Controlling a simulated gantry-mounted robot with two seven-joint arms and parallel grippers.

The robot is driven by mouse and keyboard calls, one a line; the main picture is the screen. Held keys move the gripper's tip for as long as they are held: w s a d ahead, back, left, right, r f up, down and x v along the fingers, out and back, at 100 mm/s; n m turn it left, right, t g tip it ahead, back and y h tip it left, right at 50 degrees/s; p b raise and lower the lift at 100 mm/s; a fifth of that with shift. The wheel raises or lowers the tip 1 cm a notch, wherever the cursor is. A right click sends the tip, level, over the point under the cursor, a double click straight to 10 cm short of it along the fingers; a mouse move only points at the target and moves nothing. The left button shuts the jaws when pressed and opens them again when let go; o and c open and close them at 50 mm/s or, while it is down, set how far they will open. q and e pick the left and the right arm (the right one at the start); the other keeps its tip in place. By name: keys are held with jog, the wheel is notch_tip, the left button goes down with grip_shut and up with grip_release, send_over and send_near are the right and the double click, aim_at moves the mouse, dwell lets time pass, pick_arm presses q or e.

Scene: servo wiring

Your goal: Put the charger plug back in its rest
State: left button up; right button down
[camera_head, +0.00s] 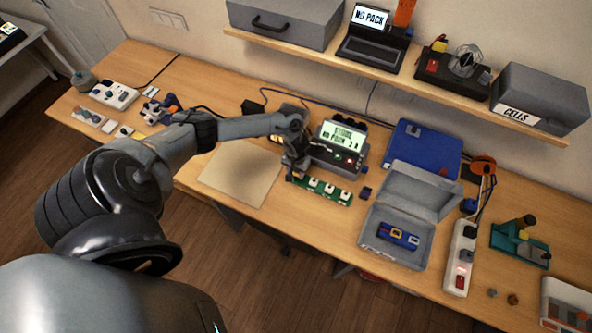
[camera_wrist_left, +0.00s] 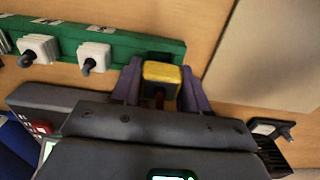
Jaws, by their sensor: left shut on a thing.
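The charger plug, a yellow block (camera_wrist_left: 161,74) with a dark red part below it, sits between the two fingertips of my left gripper (camera_wrist_left: 160,84) in the left wrist view. In the head view my left gripper (camera_head: 292,166) is low over the bench, at the left end of a green strip (camera_head: 326,191) with white connectors. The strip also shows in the left wrist view (camera_wrist_left: 118,46), and its dark end lies right beside the plug. I cannot tell whether they touch. The charger (camera_head: 336,155), a dark box with a lit display, stands just behind. My right gripper is not in view.
A tan mat (camera_head: 240,178) lies left of the strip. A grey open case (camera_head: 381,255) holding a blue pack (camera_head: 398,236), a blue case (camera_head: 422,150) and a white power strip (camera_head: 459,260) lie to the right. A shelf (camera_head: 400,70) runs above the bench.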

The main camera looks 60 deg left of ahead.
pick_arm(q)
jog(key=shift+f+b, duration=0.45)
jog(key=shift+f, duration=0.45)
dwell(0.4)
jog(key=o, duration=1.1)
notch_tip(320, 180, up, 11)
jog(key=shift+f+p, duration=0.1)
jog(key=shift+p, duration=0.6)
